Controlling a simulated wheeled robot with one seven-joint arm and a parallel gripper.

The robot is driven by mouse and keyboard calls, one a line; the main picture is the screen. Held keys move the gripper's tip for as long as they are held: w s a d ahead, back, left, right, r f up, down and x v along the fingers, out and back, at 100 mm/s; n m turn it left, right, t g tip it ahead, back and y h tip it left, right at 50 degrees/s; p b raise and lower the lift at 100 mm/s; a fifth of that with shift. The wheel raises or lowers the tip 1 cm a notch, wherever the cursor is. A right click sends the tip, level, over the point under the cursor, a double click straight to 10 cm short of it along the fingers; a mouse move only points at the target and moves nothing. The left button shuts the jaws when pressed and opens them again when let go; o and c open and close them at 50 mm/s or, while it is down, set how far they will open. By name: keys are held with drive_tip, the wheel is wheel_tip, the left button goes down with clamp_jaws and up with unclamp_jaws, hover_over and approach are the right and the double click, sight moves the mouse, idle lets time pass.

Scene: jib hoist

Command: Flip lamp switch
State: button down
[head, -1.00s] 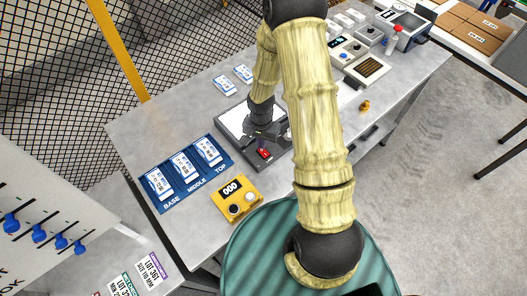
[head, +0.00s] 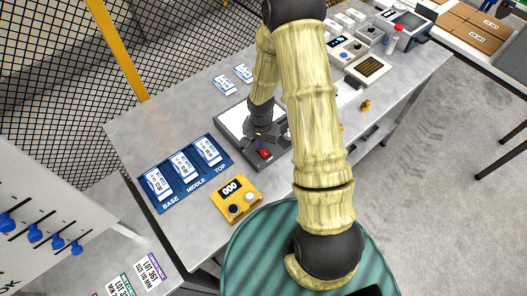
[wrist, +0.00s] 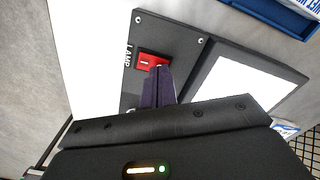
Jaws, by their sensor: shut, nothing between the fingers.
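The red lamp switch (wrist: 152,62) sits on a dark panel marked LAMP in the wrist view. It also shows in the head view (head: 264,153), at the front end of the light box (head: 232,124). My gripper (wrist: 160,72) is shut and empty. Its fingertips are at the lower right edge of the red switch and cover part of it. I cannot tell whether they touch it. The panel beside the switch (wrist: 243,82) looks bright white in the wrist view.
A blue tray (head: 178,203) with several cards lies left of the light box. A yellow counter box (head: 236,198) stands in front. Several devices, including a grey one with a dark slotted top (head: 367,70), stand at the back right. A small orange-brown object (head: 365,105) lies on the table.

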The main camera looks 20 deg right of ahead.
drive_tip(key=shift+f+b, duration=0.35)
drive_tip(key=shift+f, duration=0.1)
idle(0.3)
drive_tip(key=shift+r+p, duration=2.7)
drive_tip(key=shift+r, duration=0.85)
drive_tip(key=r, duration=0.1)
wheel_tip(320, 180, up, 8)
drive_tip(key=n+t+b, duration=0.1)
drive_tip(key=n+b, duration=0.3)
hover_over(267, 161)
drive_tip(key=s+r+n+t+b, duration=0.1)
drive_tip(key=s+r+n+b, duration=0.2)
drive_tip(key=s, duration=0.4)
drive_tip(key=shift+a+r+t, duration=0.3)
drive_tip(key=shift+a+r, duration=0.05)
drive_tip(key=shift+r, duration=0.45)
